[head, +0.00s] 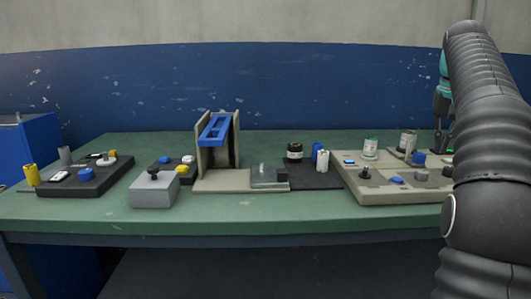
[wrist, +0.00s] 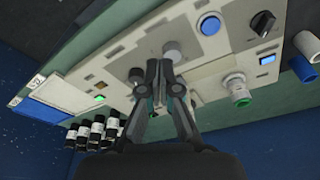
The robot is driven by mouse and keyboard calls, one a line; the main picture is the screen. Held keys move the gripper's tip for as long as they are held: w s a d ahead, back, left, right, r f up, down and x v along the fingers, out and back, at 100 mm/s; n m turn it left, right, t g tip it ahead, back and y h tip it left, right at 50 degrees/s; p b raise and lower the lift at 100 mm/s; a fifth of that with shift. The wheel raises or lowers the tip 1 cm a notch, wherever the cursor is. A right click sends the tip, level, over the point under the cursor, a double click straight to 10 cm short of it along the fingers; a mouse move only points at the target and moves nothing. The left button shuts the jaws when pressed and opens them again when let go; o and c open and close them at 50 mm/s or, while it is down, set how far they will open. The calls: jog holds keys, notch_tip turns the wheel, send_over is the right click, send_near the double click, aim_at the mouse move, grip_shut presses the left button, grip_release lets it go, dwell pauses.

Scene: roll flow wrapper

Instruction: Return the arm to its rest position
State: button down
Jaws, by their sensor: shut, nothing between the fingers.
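My gripper (wrist: 151,72) points at the beige control panel (wrist: 100,72) in the wrist view, with its two fingers together and nothing between them. A grey knob (wrist: 171,50) shows just beyond the fingertips; I cannot tell whether they touch it. In the head view my arm rises along the right edge and hides part of the panel's right end. Part of my gripper (head: 441,104) shows there beside the arm, above the table's right side. The panel also shows in the head view (head: 385,192).
A green table (head: 280,225) carries a wrapper unit with a blue top piece (head: 215,130), a grey box (head: 154,190) and a dark button box (head: 105,178). Small cylinders (head: 320,158) stand near the middle. A blue bin (head: 35,150) is at the left. Space above the table's left half is free.

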jog(key=s+a+f+n+t, duration=0.1)
jog(key=s+a+f+n, duration=0.15)
jog(key=s+a, duration=0.55)
jog(key=s+a+f+n+t, duration=0.1)
jog(key=s+a+f, duration=0.4)
jog(key=a, duration=0.5)
jog(key=s+a+f+n, duration=0.1)
jog(key=s+a+f, duration=0.2)
jog(key=s+f, duration=0.5)
jog(key=s+a+f+n+t+y, duration=0.1)
jog(key=s+a+f, duration=0.3)
jog(key=s+f, duration=0.4)
jog(key=shift+f+t, duration=0.3)
jog(key=shift+f, duration=0.05)
